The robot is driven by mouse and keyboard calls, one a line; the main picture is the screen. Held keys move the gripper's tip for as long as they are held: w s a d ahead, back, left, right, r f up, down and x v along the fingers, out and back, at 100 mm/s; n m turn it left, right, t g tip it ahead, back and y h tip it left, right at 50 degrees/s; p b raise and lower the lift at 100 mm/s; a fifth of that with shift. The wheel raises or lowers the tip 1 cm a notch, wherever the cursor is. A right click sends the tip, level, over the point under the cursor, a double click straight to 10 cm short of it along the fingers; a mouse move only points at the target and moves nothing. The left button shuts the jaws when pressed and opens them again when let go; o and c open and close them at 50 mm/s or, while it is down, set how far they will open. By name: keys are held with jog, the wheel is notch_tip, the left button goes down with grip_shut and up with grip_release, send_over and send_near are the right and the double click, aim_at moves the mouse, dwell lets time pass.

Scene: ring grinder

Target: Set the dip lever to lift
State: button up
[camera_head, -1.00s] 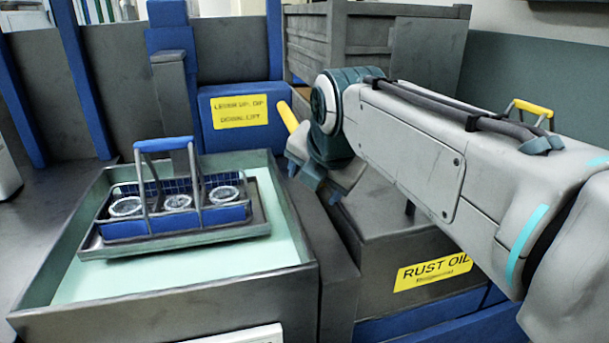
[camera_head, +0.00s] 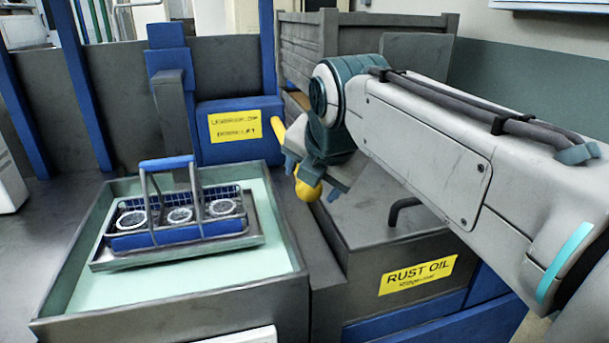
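A blue box (camera_head: 238,152) at the back bears a yellow label (camera_head: 235,128). Its text is blurred now; a second ago it read roughly lever up dip, down lift. A yellow bar (camera_head: 280,132), which looks like the dip lever, shows at the box's right side, partly behind my wrist. A yellow rounded end (camera_head: 308,190) shows below, beside my gripper (camera_head: 310,180). My wrist hides the middle, so I cannot tell whether both belong to one lever. My gripper points down at the lever; its grip and any contact are unclear.
A wire basket with a blue handle (camera_head: 165,162) holds several round parts on a tray over the pale green bath (camera_head: 200,272). A grey tank labelled RUST OIL (camera_head: 418,275) has a dark handle (camera_head: 403,207) on top. A grey crate (camera_head: 300,45) stands behind my arm.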

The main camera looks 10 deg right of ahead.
jog(key=shift+d+r, duration=0.1)
jog(key=c, duration=0.5)
jog(key=shift+r+p, duration=0.3)
jog(key=shift+p, duration=0.3)
jog(key=c, duration=0.5)
jog(key=r+m+g+p, duration=0.1)
jog(key=r+m+p, duration=0.1)
jog(key=r+p, duration=0.2)
jog(key=s+d+r+m+g+y+p, duration=0.1)
jog(key=r+m+g+p, duration=0.1)
jog(key=p, duration=0.9)
jog(key=s+d+r+m+g+p, duration=0.1)
jog(key=r+m+p, duration=0.3)
jog(key=r+p, duration=0.2)
jog(key=shift+d+r+g+y+p, duration=0.15)
jog(key=shift+r+g+y+p, duration=0.25)
jog(key=shift+p, duration=0.85)
grip_shut()
jog(key=shift+m+g+y, duration=0.3)
jog(key=shift+m, duration=0.5)
jog(key=shift+w+d+p+x, duration=0.2)
jog(key=shift+p+x, duration=0.55)
jog(key=shift+x, duration=1.3)
jog(key=shift+w+d+p+x, duration=0.2)
jog(key=shift+p+x, duration=0.5)
jog(key=shift+x, duration=1.35)
jog(key=shift+w+d+p+x, duration=0.2)
jog(key=shift+p+x, duration=0.55)
jog(key=shift+x, duration=1.3)
